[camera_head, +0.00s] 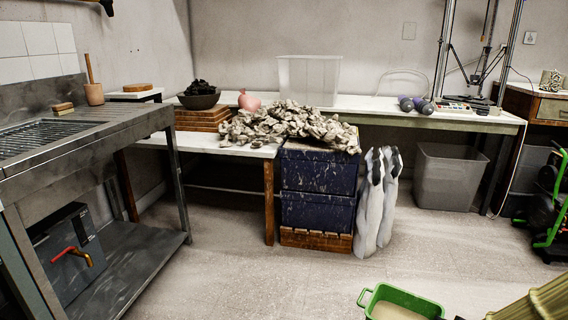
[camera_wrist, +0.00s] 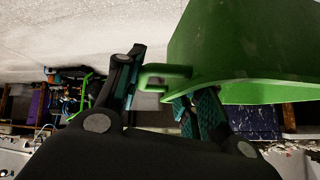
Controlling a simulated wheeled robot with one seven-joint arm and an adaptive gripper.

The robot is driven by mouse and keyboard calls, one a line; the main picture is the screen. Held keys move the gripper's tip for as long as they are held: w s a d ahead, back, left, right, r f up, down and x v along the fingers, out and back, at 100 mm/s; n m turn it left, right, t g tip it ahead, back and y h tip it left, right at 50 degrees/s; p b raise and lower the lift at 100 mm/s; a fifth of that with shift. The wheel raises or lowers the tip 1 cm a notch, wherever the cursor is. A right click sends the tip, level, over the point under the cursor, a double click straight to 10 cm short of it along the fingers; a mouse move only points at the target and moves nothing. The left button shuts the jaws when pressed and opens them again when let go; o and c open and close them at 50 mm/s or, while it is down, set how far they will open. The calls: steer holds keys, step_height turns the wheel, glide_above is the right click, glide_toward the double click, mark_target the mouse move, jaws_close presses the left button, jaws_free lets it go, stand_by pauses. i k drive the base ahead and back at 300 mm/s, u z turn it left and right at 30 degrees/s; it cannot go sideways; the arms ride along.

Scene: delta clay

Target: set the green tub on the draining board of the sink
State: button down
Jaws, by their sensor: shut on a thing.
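The green tub (camera_head: 372,292) is at the bottom right of the head view, with pale content or a pale floor inside. In the wrist view the tub (camera_wrist: 250,50) fills the upper right, tilted in the picture. My gripper (camera_wrist: 160,84) is shut on the tub's rim at its small looped handle, one finger on each side. In the head view the gripper is mostly cut off by the bottom edge. The metal sink stands at the far left, with its ribbed draining board (camera_head: 42,136). The tub is well apart from it, to the right.
Wooden blocks (camera_head: 62,107) and a cup with a stick (camera_head: 94,94) stand at the sink's back edge. A bench (camera_head: 225,147) holds a clay heap (camera_head: 290,125). Blue crates (camera_head: 318,190) and pale sacks (camera_head: 376,200) stand before it. The floor (camera_head: 240,280) between is clear.

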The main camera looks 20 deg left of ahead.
mark_target(116, 110)
steer(key=z, duration=0.05)
steer(key=i, duration=1.05)
steer(key=u, duration=0.85)
steer(key=i, duration=0.65)
steer(key=u, duration=0.75)
